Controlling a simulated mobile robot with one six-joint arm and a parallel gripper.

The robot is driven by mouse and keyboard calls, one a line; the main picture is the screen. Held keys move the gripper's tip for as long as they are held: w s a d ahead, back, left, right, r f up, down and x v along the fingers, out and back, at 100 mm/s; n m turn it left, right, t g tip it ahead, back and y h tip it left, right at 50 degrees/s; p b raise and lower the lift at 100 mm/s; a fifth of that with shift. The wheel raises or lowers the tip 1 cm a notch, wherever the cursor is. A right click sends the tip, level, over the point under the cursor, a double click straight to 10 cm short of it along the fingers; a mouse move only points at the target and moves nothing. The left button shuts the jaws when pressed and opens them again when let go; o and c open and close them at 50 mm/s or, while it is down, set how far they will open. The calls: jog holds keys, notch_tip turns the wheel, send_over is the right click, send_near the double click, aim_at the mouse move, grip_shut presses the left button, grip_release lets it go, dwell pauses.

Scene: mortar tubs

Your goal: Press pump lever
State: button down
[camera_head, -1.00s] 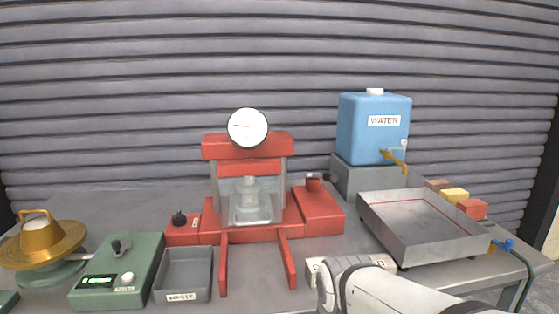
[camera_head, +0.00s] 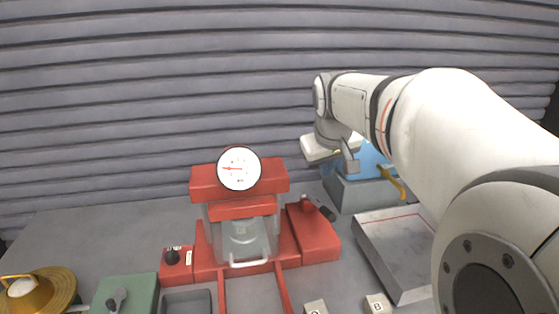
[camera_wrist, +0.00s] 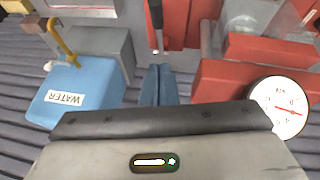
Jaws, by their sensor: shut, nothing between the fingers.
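A red press (camera_head: 232,208) stands on the bench with a round white gauge (camera_head: 239,168) on top. Its red pump unit (camera_head: 311,237) is on the right side. The pump lever (camera_head: 319,208), with a black handle, sticks out of this unit toward the lower right. My gripper (camera_head: 350,167) is above and to the right of the lever in the head view, partly hidden by my wrist. In the wrist view the lever (camera_wrist: 155,15) shows at the top centre, just ahead of my shut, empty fingertips (camera_wrist: 158,68). I cannot tell if they touch.
A blue water tank (camera_wrist: 78,95) on a grey block (camera_head: 355,194) stands behind my gripper, its brass tap (camera_head: 392,181) close by. A metal tray (camera_head: 385,250) lies to the right. A green device (camera_head: 125,293) and a brass-topped item (camera_head: 42,293) are at the left.

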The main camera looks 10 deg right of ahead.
jog(key=shift+w+r, duration=0.1)
jog(key=shift+r, duration=0.1)
jog(key=shift+w+f, duration=0.1)
send_over(325, 210)
jog(key=a, duration=0.1)
notch_tip(325, 210, down, 9)
jog(key=shift+s+d+f+p, duration=0.1)
jog(key=shift+s+f+p, duration=0.2)
jog(key=shift+f, duration=0.3)
jog(key=shift+s+d+f+p, duration=0.1)
jog(key=shift+s+f+p, duration=0.15)
jog(key=shift+f, duration=0.3)
jog(key=shift+s+d+f, duration=0.1)
jog(key=shift+s+f, duration=0.05)
jog(key=shift+f, duration=0.5)
jog(key=shift+f, duration=0.1)
